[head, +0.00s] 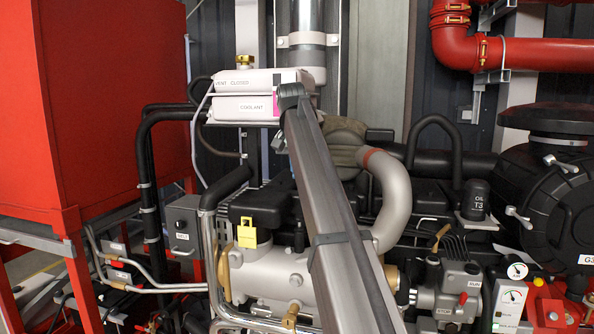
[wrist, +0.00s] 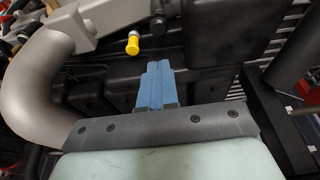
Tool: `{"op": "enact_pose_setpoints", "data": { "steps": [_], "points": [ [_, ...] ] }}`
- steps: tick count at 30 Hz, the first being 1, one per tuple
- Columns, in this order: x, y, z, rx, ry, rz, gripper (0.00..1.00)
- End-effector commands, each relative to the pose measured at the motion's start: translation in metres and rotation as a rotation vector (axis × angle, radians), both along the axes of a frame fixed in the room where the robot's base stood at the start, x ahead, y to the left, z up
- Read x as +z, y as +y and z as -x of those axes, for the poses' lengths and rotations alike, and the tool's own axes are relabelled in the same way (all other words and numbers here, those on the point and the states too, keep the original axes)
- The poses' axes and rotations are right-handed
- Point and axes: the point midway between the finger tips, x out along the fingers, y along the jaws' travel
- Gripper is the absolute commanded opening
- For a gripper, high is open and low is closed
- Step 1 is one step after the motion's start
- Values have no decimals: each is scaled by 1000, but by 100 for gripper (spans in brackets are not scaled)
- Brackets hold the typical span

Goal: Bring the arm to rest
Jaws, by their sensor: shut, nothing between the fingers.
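My gripper (wrist: 158,66) shows in the wrist view as two blue fingers side by side. They are closed together and nothing shows between them. The fingers point toward dark engine parts, and a yellow-ended fitting (wrist: 132,44) lies just left of their tips. I cannot tell the gap between them. In the head view my grey arm rises from the bottom centre past the engine toward the white coolant tank (head: 238,108). The arm hides part of the engine, and my fingers cannot be made out clearly there.
A thick grey elbow pipe (head: 393,205) curves just right of the arm; a grey pipe (wrist: 22,85) also bends at the wrist view's left. A red tank (head: 110,100) stands left, red piping (head: 520,53) runs upper right, and a black round housing (head: 560,200) is right. Space is tight.

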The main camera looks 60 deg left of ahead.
Motion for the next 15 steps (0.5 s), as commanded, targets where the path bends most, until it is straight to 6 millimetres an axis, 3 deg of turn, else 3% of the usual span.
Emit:
{"op": "enact_pose_setpoints", "data": {
  "steps": [11, 15],
  "points": [
    [-1, -3, -2, -3, -1, 1, 0],
    [-7, -31, -18, -41, -11, 14, 0]
  ]
}}
